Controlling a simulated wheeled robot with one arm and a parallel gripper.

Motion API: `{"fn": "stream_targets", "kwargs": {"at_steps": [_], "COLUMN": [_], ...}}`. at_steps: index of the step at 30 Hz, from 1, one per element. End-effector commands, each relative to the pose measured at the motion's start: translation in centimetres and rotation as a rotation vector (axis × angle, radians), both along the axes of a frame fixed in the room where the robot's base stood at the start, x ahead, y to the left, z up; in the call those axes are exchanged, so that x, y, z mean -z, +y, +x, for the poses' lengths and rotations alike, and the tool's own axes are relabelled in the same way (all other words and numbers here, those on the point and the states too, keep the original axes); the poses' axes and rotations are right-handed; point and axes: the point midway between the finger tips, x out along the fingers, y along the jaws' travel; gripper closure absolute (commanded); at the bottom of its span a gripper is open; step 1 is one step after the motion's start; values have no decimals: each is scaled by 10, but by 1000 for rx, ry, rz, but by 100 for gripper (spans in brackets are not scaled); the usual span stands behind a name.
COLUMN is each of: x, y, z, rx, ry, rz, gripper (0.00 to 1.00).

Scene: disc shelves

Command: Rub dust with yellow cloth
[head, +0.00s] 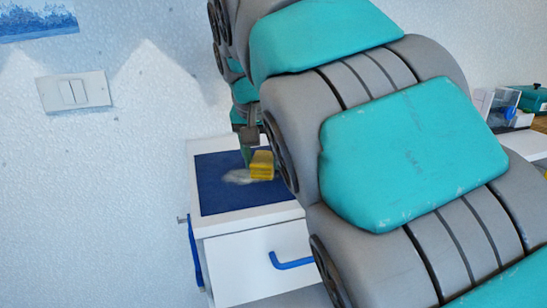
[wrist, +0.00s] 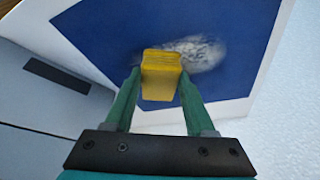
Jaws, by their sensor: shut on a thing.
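The yellow cloth (wrist: 161,76) is a folded block held between the two green fingers of my gripper (wrist: 158,88) in the wrist view. In the head view the cloth (head: 262,165) is over the blue top of a white cabinet, beside the dust. The dust (wrist: 196,54) is a pale grey-white patch on the blue surface; the cloth overlaps its left end in the wrist view. In the head view the dust (head: 238,177) shows to the left of the cloth. I cannot tell whether the cloth touches the surface. My gripper (head: 249,153) is partly hidden by my arm.
The white cabinet (head: 252,262) has a drawer with a blue handle (head: 290,262) and a blue panel top (head: 222,199). A wall with a light switch (head: 74,91) stands to the left. A green box (head: 533,97) and other items sit at the far right.

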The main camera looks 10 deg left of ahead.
Motion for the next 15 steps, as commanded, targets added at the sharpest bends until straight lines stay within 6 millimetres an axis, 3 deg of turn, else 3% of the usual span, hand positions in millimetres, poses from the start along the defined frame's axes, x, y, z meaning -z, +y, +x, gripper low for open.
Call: {"fn": "stream_targets", "kwargs": {"at_steps": [15], "x": [3], "y": [16], "z": [28], "rx": [1], "ry": [4], "rz": [-1], "gripper": [100]}}
